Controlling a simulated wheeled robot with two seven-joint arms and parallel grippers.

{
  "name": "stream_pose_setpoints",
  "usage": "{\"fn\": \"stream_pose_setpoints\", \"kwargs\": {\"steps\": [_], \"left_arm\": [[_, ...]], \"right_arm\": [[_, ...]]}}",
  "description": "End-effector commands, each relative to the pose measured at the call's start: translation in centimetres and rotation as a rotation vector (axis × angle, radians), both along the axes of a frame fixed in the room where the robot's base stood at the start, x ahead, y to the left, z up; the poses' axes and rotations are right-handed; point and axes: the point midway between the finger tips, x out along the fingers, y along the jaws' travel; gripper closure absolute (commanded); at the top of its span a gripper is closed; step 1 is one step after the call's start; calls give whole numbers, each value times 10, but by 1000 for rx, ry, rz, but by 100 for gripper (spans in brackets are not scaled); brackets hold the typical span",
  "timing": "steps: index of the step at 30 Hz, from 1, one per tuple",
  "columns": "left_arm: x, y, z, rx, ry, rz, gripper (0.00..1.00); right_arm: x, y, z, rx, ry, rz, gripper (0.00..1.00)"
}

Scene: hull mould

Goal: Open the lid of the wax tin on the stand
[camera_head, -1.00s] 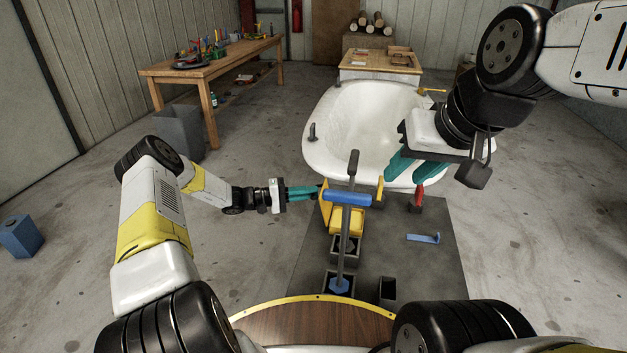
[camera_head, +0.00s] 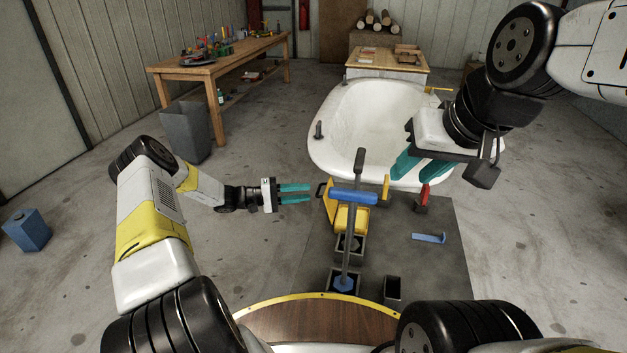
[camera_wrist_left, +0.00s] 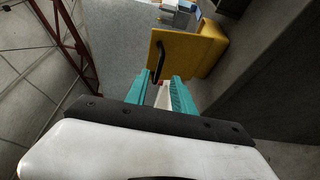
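The yellow wax tin (camera_head: 352,220) is on a dark stand beyond my base. A yellow panel with a black handle (camera_head: 321,190), apparently its lid, stands steeply raised at the tin's left side. In the left wrist view the panel (camera_wrist_left: 178,50) and its black handle (camera_wrist_left: 159,62) are just beyond the fingers. My left gripper (camera_head: 310,193) is open and empty, its teal fingertips a little left of the panel, seemingly apart from it. My right gripper (camera_head: 412,176) is open and empty near the hull's front right. A blue-handled tool partly hides the tin.
A red-handled tool (camera_head: 424,195) and a blue piece (camera_head: 429,238) are to the right. The white hull mould (camera_head: 335,150) is behind.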

Motion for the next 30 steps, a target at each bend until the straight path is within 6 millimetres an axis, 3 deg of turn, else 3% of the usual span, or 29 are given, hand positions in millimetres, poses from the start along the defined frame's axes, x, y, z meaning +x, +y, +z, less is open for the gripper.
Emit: {"fn": "stream_pose_setpoints", "kwargs": {"steps": [7,20,23,30], "left_arm": [[-6,34,0,2,0,2,70],[-8,38,2,7,0,-4,70],[-11,33,14,43,2,-35,70],[-40,13,80,291,16,-191,70]], "right_arm": [[0,0,0,0,0,0,64],[0,0,0,0,0,0,64],[0,0,0,0,0,0,64],[0,0,0,0,0,0,64]]}}
